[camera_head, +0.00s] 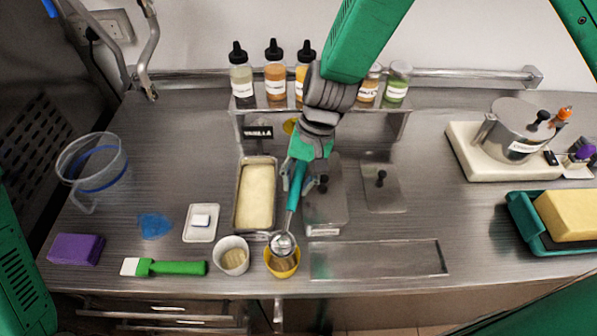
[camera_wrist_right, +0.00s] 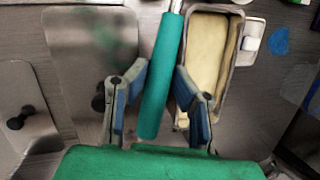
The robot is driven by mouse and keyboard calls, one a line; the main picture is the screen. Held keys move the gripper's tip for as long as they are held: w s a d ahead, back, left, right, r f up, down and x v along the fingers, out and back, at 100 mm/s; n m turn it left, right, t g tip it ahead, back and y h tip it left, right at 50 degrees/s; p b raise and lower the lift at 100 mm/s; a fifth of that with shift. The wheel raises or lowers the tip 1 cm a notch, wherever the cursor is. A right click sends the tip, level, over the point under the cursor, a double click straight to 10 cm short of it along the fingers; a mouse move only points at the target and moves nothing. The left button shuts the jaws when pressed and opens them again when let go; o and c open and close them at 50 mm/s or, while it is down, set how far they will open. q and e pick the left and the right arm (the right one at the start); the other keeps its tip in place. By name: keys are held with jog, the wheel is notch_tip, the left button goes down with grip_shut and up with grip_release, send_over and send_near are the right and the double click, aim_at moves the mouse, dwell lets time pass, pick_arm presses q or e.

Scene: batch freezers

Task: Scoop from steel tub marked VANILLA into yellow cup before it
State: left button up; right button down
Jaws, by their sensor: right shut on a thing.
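The steel tub (camera_head: 239,212) holds pale yellow ice cream and stands below a black VANILLA sign (camera_head: 258,132). It also shows in the right wrist view (camera_wrist_right: 236,62). My right gripper (camera_head: 297,172) is shut on the teal handle of a scoop (camera_head: 299,186); the handle also lies between the fingers in the wrist view (camera_wrist_right: 163,75). The scoop's metal head is over the mouth of the yellow cup (camera_head: 283,272), at the counter's front. The head partly hides the cup's inside, so I cannot tell its contents or whether they touch. My left gripper is not in view.
A white cup (camera_head: 232,268) stands just left of the yellow cup. Steel lids (camera_head: 382,197) lie right of the tub. A bottle shelf (camera_head: 350,125) stands behind. A green spatula (camera_head: 178,268), white dish (camera_head: 201,235) and clear jug (camera_head: 92,165) are left.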

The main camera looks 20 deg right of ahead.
jog(key=shift+w+a+g+h, duration=0.15)
jog(key=shift+g+h, duration=0.1)
jog(key=shift+h, duration=0.25)
jog(key=shift+a+g+h, duration=0.15)
jog(key=shift+g+h, duration=0.1)
jog(key=shift+h, duration=0.25)
jog(key=shift+r, duration=0.25)
jog(key=shift+a+r, duration=0.2)
jog(key=shift+r, duration=0.5)
jog(key=shift+d+r, duration=0.15)
jog(key=shift+r, duration=0.15)
jog(key=shift+d, duration=0.15)
